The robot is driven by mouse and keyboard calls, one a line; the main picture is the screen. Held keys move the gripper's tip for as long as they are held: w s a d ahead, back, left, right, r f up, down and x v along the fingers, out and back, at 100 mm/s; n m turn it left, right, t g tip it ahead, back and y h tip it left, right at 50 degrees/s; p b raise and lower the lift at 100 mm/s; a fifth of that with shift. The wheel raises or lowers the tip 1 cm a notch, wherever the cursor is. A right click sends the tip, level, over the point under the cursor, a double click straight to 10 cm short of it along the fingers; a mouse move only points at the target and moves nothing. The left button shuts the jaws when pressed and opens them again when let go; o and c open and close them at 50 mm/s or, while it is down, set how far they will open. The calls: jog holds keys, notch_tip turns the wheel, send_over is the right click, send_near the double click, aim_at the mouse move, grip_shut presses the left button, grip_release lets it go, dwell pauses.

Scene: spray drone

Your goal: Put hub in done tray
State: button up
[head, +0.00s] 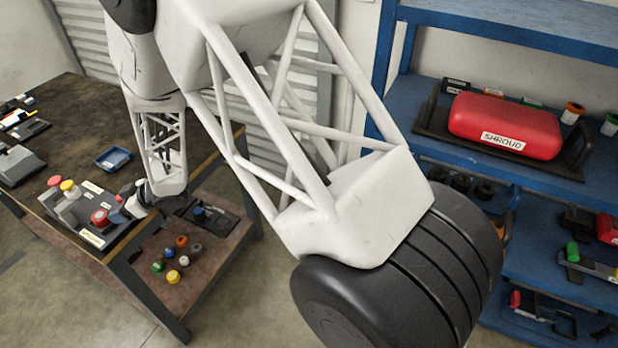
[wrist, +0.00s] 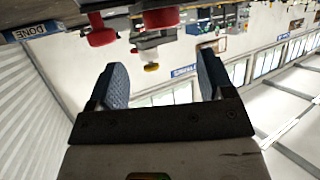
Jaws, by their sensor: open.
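My gripper (wrist: 162,62) is open and empty in the wrist view, its two blue-padded fingers apart. In the head view it is at the near right edge of the workbench, small and partly hidden by my arm. A DONE label (wrist: 35,31) shows at the top left of the wrist view; the inside of its tray is not visible there. I cannot tell which part is the hub. A grey fixture (head: 72,209) on the bench carries red and yellow knobs, including a red one (head: 100,217) close to my gripper. Red round parts (wrist: 160,17) also show beyond the fingers in the wrist view.
A small blue tray (head: 114,158) lies on the workbench (head: 70,110). Several coloured caps and a dark tray (head: 225,222) lie on its lower shelf. A blue rack (head: 405,95) at the right holds a red SHROUD part (head: 505,125). My arm crosses the middle of the head view.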

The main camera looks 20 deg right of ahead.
jog(key=w+d+r+m+t+h, duration=0.3)
jog(key=d+r+m+t+h, duration=0.15)
jog(key=d+r, duration=0.9)
jog(key=s+d+r+m+h, duration=0.2)
jog(key=d+r+h, duration=0.1)
jog(key=d, duration=0.6)
jog(key=s+d+r+m+h, duration=0.2)
jog(key=s+d+r+h, duration=0.15)
jog(key=d, duration=0.55)
jog(key=s+d+r+m+g+h, duration=0.1)
jog(key=s+d+r+m, duration=0.15)
jog(key=s+d, duration=0.4)
jog(key=s+d+r+m+g+h, duration=0.1)
jog(key=s+d+r+m+h, duration=0.15)
jog(key=s+d, duration=0.45)
jog(key=s+d+r+g+y, duration=0.1)
jog(key=s+g, duration=0.1)
jog(key=s, duration=0.7)
jog(key=s+d+m+g, duration=0.1)
jog(key=s+d+g, duration=0.1)
jog(key=s, duration=0.8)
jog(key=shift+r+y, duration=0.35)
jog(key=shift+r, duration=0.05)
jog(key=shift+o, duration=0.5)
jog(key=shift+m, duration=0.25)
